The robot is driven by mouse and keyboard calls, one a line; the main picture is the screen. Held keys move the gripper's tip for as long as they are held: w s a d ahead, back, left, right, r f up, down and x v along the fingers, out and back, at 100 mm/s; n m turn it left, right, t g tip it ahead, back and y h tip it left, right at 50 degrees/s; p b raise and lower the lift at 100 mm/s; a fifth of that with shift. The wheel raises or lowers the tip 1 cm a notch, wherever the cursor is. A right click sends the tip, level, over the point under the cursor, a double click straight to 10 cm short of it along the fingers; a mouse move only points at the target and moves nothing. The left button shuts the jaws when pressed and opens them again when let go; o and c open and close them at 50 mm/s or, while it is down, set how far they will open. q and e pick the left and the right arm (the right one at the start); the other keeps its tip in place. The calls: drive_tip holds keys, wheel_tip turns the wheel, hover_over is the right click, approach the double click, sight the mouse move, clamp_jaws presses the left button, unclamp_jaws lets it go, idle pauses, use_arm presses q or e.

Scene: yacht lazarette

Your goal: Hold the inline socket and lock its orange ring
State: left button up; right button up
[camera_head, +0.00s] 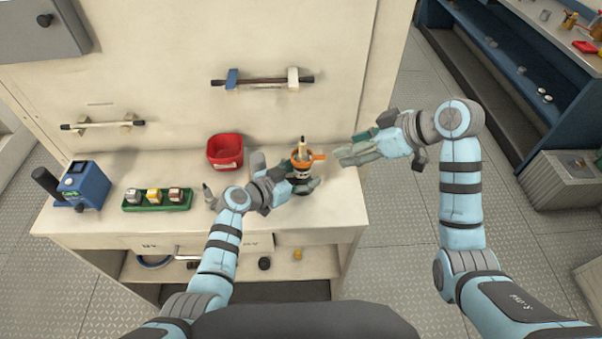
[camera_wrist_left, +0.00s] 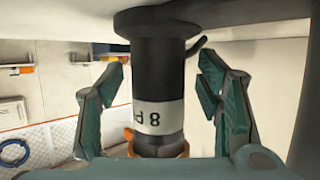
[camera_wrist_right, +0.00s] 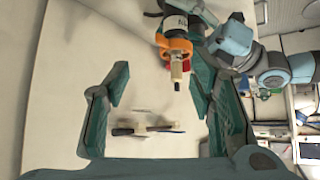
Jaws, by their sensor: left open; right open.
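The inline socket (camera_head: 301,174) is a black upright cylinder with a white label, on the right part of the bench. Its orange ring (camera_head: 304,160) is near the top, with a tab pointing right; a beige plug (camera_head: 302,146) stands up out of it. My left gripper (camera_head: 304,184) is open with its fingers on either side of the socket body. In the left wrist view the label on the socket (camera_wrist_left: 158,117) lies between the fingers, with gaps beside it. My right gripper (camera_head: 340,156) is open and empty, right of the ring. The right wrist view shows the ring (camera_wrist_right: 176,46) beyond its fingers.
A red bin (camera_head: 225,152) stands behind my left arm. A green tray (camera_head: 157,200) with several coloured pieces and a blue device (camera_head: 82,185) are at the left. Handle bars (camera_head: 262,80) are on the back panel. The bench's right edge is close to the socket.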

use_arm(q)
drive_tip(key=shift+s, duration=0.1)
use_arm(e)
drive_tip(key=shift+s, duration=0.1)
use_arm(q)
drive_tip(key=shift+c, duration=1.3)
clamp_jaws()
use_arm(e)
drive_tip(key=shift+c, duration=0.6)
